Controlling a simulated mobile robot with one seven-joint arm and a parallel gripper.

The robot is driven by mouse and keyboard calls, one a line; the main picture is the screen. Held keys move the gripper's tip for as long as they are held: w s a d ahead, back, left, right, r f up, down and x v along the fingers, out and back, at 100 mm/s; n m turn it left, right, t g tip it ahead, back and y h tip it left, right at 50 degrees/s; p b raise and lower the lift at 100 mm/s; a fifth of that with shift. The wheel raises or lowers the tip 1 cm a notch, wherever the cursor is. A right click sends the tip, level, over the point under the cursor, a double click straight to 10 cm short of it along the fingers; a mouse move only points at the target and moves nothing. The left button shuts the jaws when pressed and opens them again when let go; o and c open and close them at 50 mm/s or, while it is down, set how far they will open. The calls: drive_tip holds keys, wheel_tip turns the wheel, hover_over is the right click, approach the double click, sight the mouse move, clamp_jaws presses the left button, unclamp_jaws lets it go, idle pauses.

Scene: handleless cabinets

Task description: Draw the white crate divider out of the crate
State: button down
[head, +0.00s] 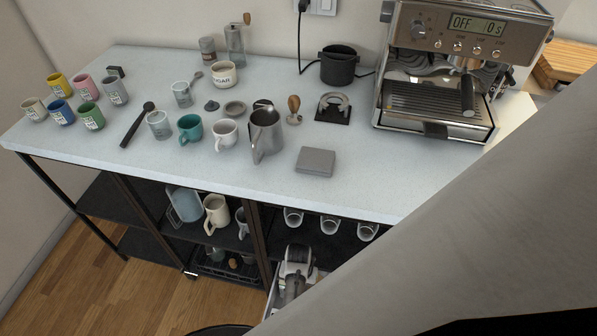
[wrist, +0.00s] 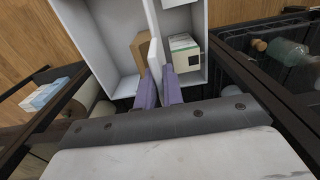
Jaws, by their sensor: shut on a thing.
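In the wrist view, the white crate (wrist: 85,25) is open toward me, with a brown box (wrist: 141,48) and a white-and-green carton (wrist: 184,52) inside. The white crate divider (wrist: 154,52) is a thin panel standing between these two boxes. My gripper (wrist: 160,88) has its purple fingers on either side of the divider's near edge and is shut on it. The divider is still between the crate walls; its far and lower parts are partly hidden. In the head view, part of the crate (head: 271,298) shows at the lower shelf, mostly hidden by my arm.
Dark shelf posts (wrist: 262,95) flank the crate closely. A black basket with bottles (wrist: 288,50) stands to the right in the wrist view. The counter (head: 330,195) above carries mugs, a steel pitcher (head: 266,135) and an espresso machine (head: 455,70). Wooden floor lies open in front.

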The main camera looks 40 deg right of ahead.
drive_tip(key=shift+s+a+r+p, duration=0.15)
drive_tip(key=shift+s+a+p, duration=1.55)
drive_tip(key=shift+a, duration=0.2)
drive_tip(key=shift+s+a, duration=1.65)
drive_tip(key=shift+a, duration=0.2)
